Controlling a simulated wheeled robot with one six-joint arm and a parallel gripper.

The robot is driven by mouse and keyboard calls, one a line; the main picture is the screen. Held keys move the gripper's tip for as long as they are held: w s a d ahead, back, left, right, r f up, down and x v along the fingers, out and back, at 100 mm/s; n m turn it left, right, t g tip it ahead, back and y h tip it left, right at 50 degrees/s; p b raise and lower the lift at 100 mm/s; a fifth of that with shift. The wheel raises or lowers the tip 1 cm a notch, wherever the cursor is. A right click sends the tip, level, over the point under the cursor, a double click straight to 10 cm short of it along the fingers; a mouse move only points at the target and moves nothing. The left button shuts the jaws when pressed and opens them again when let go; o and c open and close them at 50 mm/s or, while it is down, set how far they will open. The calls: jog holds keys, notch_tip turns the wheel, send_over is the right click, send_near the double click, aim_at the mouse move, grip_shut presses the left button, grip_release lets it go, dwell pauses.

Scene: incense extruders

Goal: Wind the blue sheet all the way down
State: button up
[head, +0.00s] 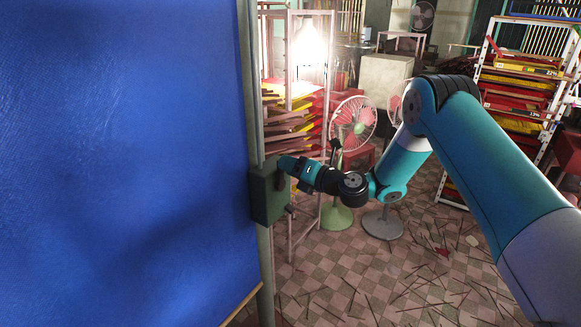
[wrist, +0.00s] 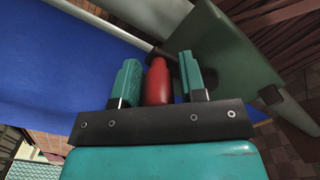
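The blue sheet (head: 110,150) hangs over the left of the head view, with a pale wooden bar (head: 242,304) on its lower edge; its full lower edge is out of frame. The sheet also shows in the wrist view (wrist: 60,65). A dark green box (head: 266,195) sits on the grey post beside the sheet and appears in the wrist view (wrist: 238,62). My gripper (wrist: 158,78) is at this box, its two teal fingers on either side of a red handle (wrist: 158,85). A narrow gap shows between the handle and the right finger. The crank behind the handle is mostly hidden.
A grey post (head: 265,270) runs along the sheet's right edge. Behind stand a rack of stacked red and yellow trays (head: 290,125), a green-based fan (head: 338,215) and another rack (head: 515,95). Thin sticks litter the checkered floor (head: 385,285).

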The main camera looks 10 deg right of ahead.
jog(key=shift+o, duration=1)
jog(key=b+v, duration=1.7)
jog(key=shift+s+d, duration=0.15)
